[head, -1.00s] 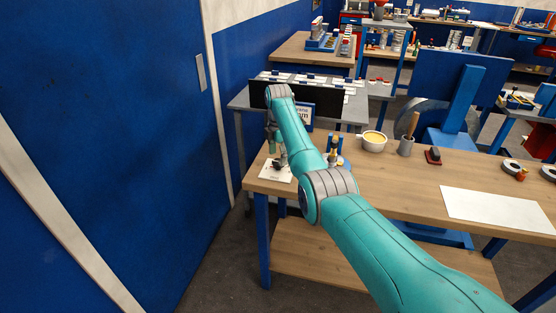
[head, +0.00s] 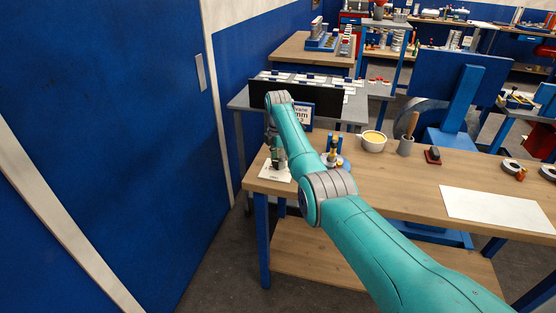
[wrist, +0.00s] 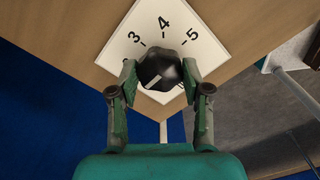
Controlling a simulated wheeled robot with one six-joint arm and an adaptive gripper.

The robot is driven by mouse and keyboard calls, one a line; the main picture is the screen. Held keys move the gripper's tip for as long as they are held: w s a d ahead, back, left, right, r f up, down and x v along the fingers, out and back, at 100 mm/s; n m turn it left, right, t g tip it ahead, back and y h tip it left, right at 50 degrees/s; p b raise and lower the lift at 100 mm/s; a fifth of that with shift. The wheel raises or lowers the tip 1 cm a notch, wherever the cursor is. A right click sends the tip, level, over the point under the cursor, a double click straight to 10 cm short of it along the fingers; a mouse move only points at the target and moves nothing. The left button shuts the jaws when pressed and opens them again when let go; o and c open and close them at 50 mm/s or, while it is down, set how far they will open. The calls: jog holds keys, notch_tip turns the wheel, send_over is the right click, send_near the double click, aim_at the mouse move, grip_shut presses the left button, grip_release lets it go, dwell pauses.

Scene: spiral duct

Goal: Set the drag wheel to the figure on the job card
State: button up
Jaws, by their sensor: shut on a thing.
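The drag wheel, a black knob (wrist: 160,66), sits on a white dial plate (wrist: 150,20) marked 3, 4 and 5 with short ticks. A pale line on the knob's face points to the lower left in the wrist view, away from the figures. My gripper (wrist: 158,75) is shut on the knob, one finger on each side. In the head view my gripper (head: 278,160) is over the dial plate (head: 272,176) at the bench's left end. A blue-edged card (head: 304,113) stands behind, partly covered by my arm; "vane" and "mm" show, but its figure is unclear.
The wooden bench (head: 400,185) also holds a small brass-and-blue fitting (head: 334,150), a bowl of yellow stuff (head: 373,141), a grey cup (head: 405,146) and a white sheet (head: 497,209). A blue wall stands close on the left.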

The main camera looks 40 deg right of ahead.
jog(key=shift+m, duration=0.3)
jog(key=m, duration=1.7)
dwell(0.4)
jog(key=o, duration=1.2)
jog(key=shift+c, duration=0.2)
